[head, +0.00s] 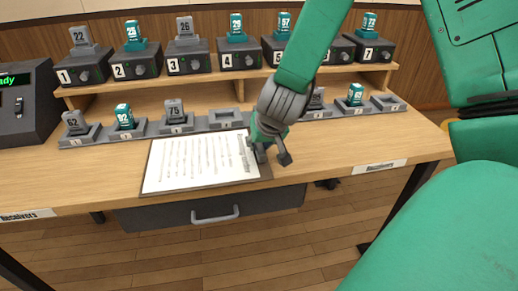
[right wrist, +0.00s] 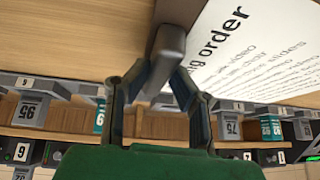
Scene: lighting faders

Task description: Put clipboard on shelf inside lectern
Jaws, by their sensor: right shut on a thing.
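The clipboard (head: 200,162) is a dark board with a white printed sheet, lying roughly flat at the front of the wooden desk. I cannot tell whether it is slightly raised. My right gripper (head: 270,152) is at its right end, shut on its grey clip. In the right wrist view, the fingers (right wrist: 152,92) close around the grey clip (right wrist: 170,45) beside the clipboard's sheet (right wrist: 245,45). No lectern or inner shelf can be made out. My left gripper is not in view.
Numbered black chargers (head: 185,57) stand on a raised wooden shelf (head: 160,88). Grey docks with packs (head: 175,117) line the desk behind the clipboard. A dark drawer (head: 150,216) hangs below. A console (head: 22,105) stands left. The desk (head: 330,152) is clear right of the gripper.

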